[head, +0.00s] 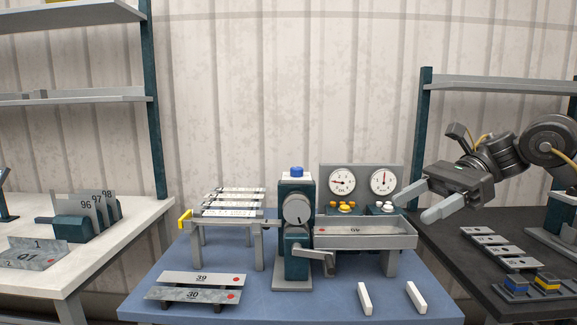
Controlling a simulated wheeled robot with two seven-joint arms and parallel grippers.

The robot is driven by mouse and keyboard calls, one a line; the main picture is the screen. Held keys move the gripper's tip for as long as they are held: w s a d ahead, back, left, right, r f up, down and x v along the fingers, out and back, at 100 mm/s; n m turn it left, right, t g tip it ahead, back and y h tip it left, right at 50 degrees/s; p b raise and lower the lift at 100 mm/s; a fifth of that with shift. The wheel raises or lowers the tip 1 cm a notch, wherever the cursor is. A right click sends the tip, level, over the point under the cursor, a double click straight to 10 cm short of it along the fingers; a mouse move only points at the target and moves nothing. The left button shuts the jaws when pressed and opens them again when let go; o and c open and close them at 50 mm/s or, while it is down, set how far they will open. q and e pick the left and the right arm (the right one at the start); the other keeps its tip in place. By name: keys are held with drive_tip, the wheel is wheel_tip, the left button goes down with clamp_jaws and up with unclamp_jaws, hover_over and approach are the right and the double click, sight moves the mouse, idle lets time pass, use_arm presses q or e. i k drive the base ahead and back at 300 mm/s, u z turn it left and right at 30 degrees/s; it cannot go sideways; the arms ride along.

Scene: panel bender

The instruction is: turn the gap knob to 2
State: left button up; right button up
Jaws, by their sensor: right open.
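The panel bender (294,240) stands on the blue table, with a dark teal upright. A round grey knob (297,209) is on the upright's front face; I take it as the gap knob. My left gripper is not in view.
A blue button (296,170) tops the upright, and a crank (318,259) sits below the knob. A gauge panel (362,166) and a grey tray (365,242) stand between knob and gripper. Numbered plates (203,279) and two white bars (365,298) lie in front.

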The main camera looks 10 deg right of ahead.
sight(295, 171)
drive_tip(key=i, duration=1.45)
